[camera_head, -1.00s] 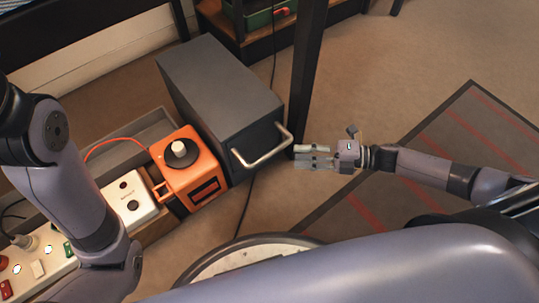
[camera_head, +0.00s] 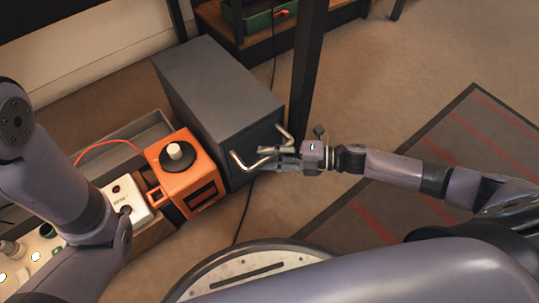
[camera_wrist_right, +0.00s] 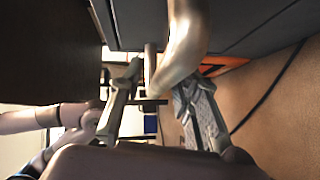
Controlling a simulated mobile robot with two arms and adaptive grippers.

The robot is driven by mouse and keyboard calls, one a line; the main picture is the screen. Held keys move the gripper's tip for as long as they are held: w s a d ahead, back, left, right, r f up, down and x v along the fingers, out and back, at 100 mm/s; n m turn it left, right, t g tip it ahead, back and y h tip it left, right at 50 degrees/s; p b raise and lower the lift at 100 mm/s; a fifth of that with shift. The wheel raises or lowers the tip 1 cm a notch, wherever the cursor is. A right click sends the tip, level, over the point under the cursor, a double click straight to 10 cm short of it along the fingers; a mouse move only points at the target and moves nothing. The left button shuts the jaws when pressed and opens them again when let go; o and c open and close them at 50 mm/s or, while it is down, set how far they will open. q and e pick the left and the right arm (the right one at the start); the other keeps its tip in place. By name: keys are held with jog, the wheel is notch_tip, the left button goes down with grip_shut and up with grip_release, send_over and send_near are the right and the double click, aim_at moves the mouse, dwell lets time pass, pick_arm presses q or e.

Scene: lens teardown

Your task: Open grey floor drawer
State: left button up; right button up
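The grey floor drawer unit (camera_head: 215,85) stands on the carpet left of centre, with its dark front facing me; no gap shows around the front. Its silvery bar handle (camera_head: 240,164) is partly hidden by my right gripper (camera_head: 276,158), which reaches in from the right. In the right wrist view, the handle (camera_wrist_right: 182,45) comes between the two spread fingers of my right gripper (camera_wrist_right: 158,80). The fingers are open around the bar; I cannot tell whether either touches it. My left arm shows at the left, but its gripper is out of view.
A white device (camera_head: 126,200) and a grey tray (camera_head: 145,135) are farther left. A dark post (camera_head: 308,70) rises just right of the drawer.

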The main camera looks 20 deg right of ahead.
grip_shut()
dwell(0.6)
